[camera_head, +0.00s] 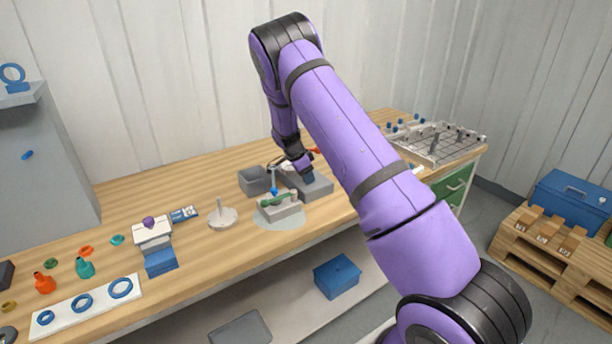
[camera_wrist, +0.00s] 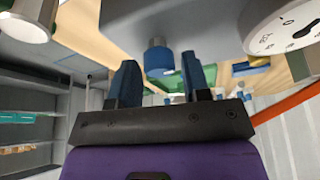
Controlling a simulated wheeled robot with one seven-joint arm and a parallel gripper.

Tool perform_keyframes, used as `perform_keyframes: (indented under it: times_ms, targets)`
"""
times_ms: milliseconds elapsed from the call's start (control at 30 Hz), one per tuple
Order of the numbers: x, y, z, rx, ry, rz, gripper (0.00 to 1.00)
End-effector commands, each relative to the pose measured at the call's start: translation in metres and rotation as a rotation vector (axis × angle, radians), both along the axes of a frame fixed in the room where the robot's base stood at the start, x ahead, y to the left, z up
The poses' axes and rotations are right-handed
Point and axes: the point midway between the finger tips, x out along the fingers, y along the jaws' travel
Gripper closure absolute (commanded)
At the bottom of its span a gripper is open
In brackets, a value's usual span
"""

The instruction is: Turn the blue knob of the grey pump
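The grey pump (camera_wrist: 190,22) fills the top of the wrist view as a smooth grey body. Its blue knob (camera_wrist: 157,58) sticks out from the lower side as a short cylinder with a paler collar. My gripper (camera_wrist: 159,66) is open, with one dark blue finger on each side of the knob in the picture and a visible gap on both sides. I cannot tell whether the fingertips are level with the knob in depth. In the head view my gripper (camera_head: 308,176) is over a grey block (camera_head: 318,188) on the bench; the knob cannot be made out there.
In the head view, a small grey bin (camera_head: 255,181) and a fixture with a green handle (camera_head: 280,208) stand close to my gripper. A wire rack (camera_head: 437,140) is at the right.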

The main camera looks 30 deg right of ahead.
Motion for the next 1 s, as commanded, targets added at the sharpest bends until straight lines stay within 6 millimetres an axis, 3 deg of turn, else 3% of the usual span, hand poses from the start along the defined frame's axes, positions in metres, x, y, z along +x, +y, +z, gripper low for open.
perform_keyframes:
  times_ms: [33,133,167,567,1000]
  targets:
    - [0.0,0.0001,0.0001,0.0,0.0,0.0,0.68]
    - [0.0,0.0002,0.0001,0.0,0.0,0.0,0.91]
    - [0.0,0.0002,0.0001,0.0,0.0,0.0,0.92]
    - [-0.0002,0.0006,0.0003,0.0,0.0,0.074,0.92]
    - [-0.0015,0.0001,0.0007,0.001,-0.002,0.43,0.92]
